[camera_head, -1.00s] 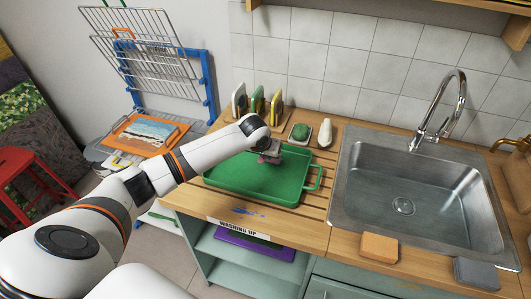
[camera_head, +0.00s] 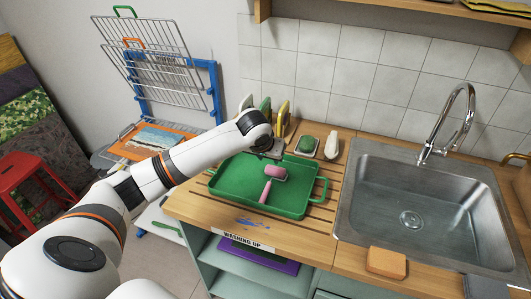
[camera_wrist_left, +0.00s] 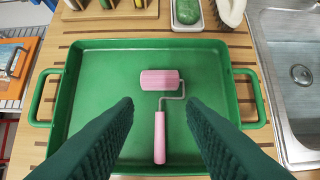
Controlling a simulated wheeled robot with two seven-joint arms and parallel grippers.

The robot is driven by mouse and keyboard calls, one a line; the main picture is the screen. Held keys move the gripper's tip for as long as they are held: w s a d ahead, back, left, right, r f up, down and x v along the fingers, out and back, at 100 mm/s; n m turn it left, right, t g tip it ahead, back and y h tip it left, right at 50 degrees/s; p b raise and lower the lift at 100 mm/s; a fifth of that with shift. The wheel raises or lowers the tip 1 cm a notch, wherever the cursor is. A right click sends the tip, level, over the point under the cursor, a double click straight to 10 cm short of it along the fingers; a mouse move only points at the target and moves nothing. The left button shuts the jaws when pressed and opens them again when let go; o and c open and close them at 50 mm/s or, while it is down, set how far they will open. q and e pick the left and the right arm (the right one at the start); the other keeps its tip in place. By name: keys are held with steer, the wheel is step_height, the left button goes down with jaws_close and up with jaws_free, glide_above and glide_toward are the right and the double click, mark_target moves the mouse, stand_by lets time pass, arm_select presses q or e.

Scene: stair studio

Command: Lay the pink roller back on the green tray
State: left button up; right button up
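The pink roller (camera_head: 266,190) lies on the green tray (camera_head: 225,187), its handle toward the tray's front edge. In the left wrist view the pink roller (camera_wrist_left: 160,130) rests on the floor of the green tray (camera_wrist_left: 95,80), with its drum toward the back and a bent metal rod joining drum and handle. My left gripper (camera_wrist_left: 162,120) is open and empty above the tray, its two dark green fingers apart on either side of the handle. In the head view my left gripper (camera_head: 268,154) shows only partly under the wrist. My right gripper is not in view.
The sink (camera_head: 420,200) is right of the tray. A green scrubber (camera_head: 306,143) and a pale brush (camera_head: 331,148) stand behind it. An orange sponge (camera_head: 386,262) lies at the front edge. A wire rack (camera_head: 150,60) stands at the left.

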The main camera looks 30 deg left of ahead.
arm_select(q)
steer(key=shift+v, duration=2.35)
